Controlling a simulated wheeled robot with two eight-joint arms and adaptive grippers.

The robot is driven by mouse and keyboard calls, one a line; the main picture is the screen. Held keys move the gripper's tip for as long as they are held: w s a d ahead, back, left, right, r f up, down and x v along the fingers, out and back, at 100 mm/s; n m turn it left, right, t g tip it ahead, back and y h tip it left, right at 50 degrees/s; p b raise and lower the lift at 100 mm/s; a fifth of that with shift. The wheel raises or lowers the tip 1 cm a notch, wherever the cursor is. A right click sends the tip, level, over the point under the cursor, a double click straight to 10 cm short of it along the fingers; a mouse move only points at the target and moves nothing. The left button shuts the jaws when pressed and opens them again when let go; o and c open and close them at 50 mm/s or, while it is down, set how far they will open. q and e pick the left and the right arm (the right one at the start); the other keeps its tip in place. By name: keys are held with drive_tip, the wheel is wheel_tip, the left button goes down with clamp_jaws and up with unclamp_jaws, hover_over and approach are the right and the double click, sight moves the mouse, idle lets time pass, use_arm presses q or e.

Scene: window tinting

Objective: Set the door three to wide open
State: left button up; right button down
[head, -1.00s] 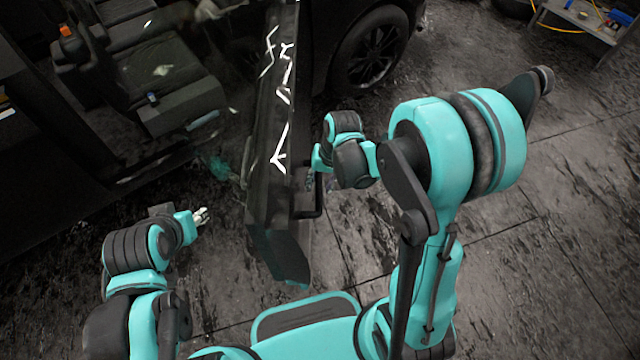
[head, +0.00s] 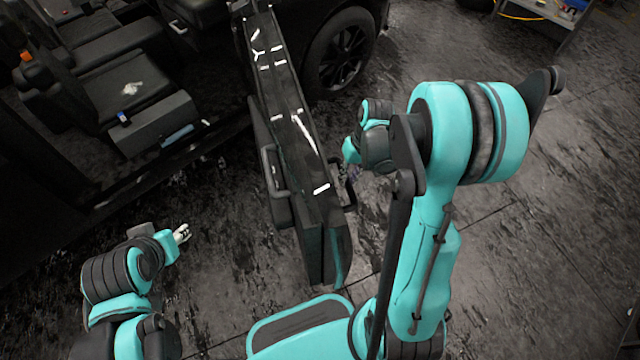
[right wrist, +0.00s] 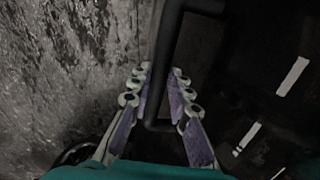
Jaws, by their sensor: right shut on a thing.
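The black car door (head: 287,120) stands open, seen from above, with its top edge and inner side showing. My right gripper (head: 352,172) is at the door's outer side. In the right wrist view, its purple-padded fingers (right wrist: 162,85) are shut on the dark bar-shaped door handle (right wrist: 165,50), which runs between them. The handle (head: 350,193) also shows in the head view, partly hidden by my gripper. My left gripper (head: 183,233) is well left of the door, near the car's sill, holding nothing visible. It is too small to tell its opening.
The car's seat (head: 135,95) shows through the doorway at the left. A car wheel (head: 340,50) is behind the door. A workbench (head: 540,20) stands at the far right. The dark floor right of the door is mostly clear.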

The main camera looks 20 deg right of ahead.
drive_tip(key=d+n, duration=0.1)
drive_tip(key=d, duration=0.8)
drive_tip(key=shift+d, duration=0.2)
drive_tip(key=shift+w, duration=0.1)
drive_tip(key=c, duration=1.5)
unclamp_jaws()
drive_tip(key=shift+r, duration=0.1)
drive_tip(key=shift+o, duration=0.4)
drive_tip(key=shift+d, duration=0.4)
drive_tip(key=shift+a, duration=0.2)
drive_tip(key=shift+s+a, duration=0.1)
drive_tip(key=shift+s, duration=0.1)
